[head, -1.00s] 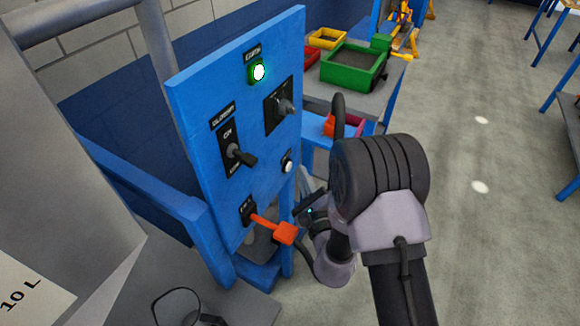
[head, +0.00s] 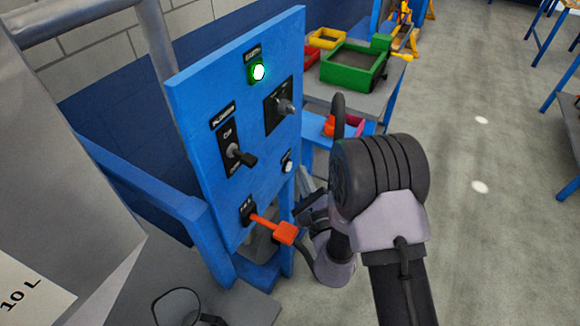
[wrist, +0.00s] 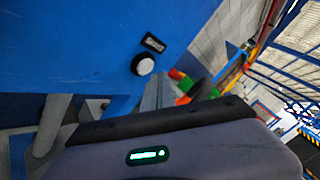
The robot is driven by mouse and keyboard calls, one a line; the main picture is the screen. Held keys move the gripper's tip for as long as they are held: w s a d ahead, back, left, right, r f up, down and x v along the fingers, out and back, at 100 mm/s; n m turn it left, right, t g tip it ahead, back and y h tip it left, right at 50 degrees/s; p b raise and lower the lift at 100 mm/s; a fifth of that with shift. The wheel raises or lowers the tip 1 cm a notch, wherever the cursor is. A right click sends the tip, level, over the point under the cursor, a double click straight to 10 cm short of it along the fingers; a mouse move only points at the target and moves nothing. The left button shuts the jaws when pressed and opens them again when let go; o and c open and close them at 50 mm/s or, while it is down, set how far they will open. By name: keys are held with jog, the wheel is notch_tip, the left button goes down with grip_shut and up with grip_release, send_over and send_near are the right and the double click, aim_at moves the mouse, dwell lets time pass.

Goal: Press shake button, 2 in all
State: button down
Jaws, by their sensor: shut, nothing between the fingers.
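The blue panel (head: 205,110) stands upright at the left of centre in the head view. A small round white button (head: 287,165) sits low near its right edge. In the wrist view the white button (wrist: 144,65) has a dark label beside it, too blurred to read surely. My gripper (head: 300,211) is shut and empty, below and to the right of the white button in the head view. It looks apart from the button, though the exact gap cannot be told. In the wrist view my gripper's dark part spans the lower picture, below the button.
The panel also carries a lit green button (head: 258,72), a rotary knob (head: 285,106), a black toggle lever (head: 242,156) and an orange-handled lever (head: 283,232) close to my gripper. A bench with a green tray (head: 353,67) stands behind.

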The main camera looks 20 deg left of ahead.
jog(key=shift+a, duration=0.15)
jog(key=shift+a, duration=0.3)
jog(key=shift+a, duration=0.4)
dwell(0.7)
dwell(0.4)
jog(key=shift+d, duration=0.8)
jog(key=shift+d, duration=0.1)
jog(key=d+b, duration=0.1)
jog(key=d, duration=0.1)
jog(key=d+b, duration=0.2)
jog(key=shift+s+d, duration=0.2)
jog(key=shift+d, duration=0.2)
